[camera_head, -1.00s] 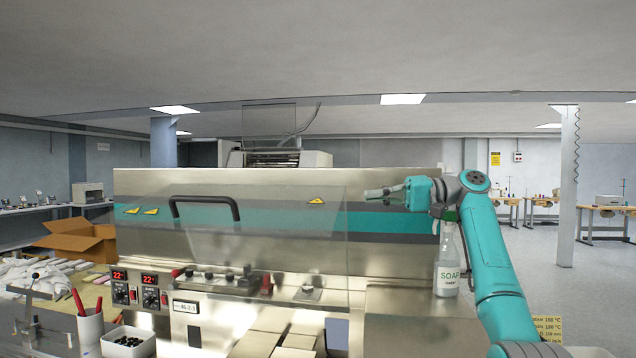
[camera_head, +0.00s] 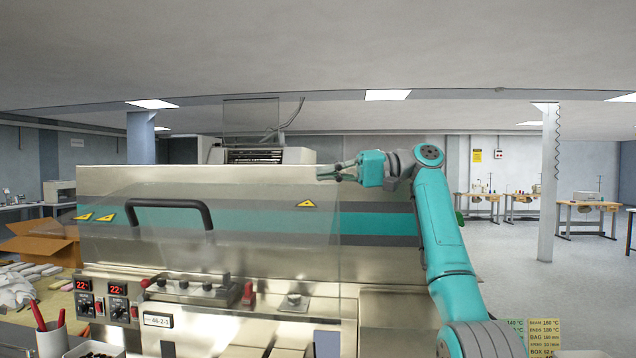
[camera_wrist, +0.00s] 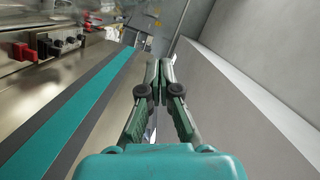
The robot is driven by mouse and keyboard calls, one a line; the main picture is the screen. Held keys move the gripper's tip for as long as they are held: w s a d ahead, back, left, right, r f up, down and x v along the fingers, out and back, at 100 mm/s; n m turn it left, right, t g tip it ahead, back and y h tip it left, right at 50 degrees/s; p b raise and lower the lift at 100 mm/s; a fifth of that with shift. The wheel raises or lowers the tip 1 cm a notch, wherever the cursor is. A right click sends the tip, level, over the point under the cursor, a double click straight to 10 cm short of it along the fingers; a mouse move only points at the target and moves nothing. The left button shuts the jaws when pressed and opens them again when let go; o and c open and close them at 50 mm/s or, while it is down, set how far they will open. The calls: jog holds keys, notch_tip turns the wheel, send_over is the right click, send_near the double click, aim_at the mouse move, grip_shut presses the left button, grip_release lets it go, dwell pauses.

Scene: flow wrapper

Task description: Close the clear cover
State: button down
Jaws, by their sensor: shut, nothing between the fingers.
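The clear cover (camera_head: 270,240) is a see-through panel on the front of the wrapping machine, with a black bar handle (camera_head: 170,205) at its upper left. Its right edge shows against the teal stripe; how far it is tilted is hard to tell. My gripper (camera_head: 320,172) is shut and empty. In the head view it appears near the machine's top edge, right of the handle and apart from it. In the wrist view the closed fingertips (camera_wrist: 160,65) point along the machine, with the teal stripe on the left. The handle is not clear there.
The machine's front panel has red displays (camera_head: 84,285), knobs and a red switch (camera_head: 248,293) below the cover. A cup with red pens (camera_head: 50,340) stands at lower left, near a cardboard box (camera_head: 40,245). Open floor (camera_head: 510,260) lies to the right.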

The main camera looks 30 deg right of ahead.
jog(key=a, duration=0.1)
jog(key=s+a+f, duration=0.1)
jog(key=a, duration=0.1)
jog(key=shift+s+f, duration=0.1)
jog(key=shift+s, duration=0.1)
jog(key=shift+s+a+f, duration=0.25)
jog(key=shift+s+a, duration=0.1)
jog(key=shift+s, duration=0.15)
jog(key=shift+a, duration=0.1)
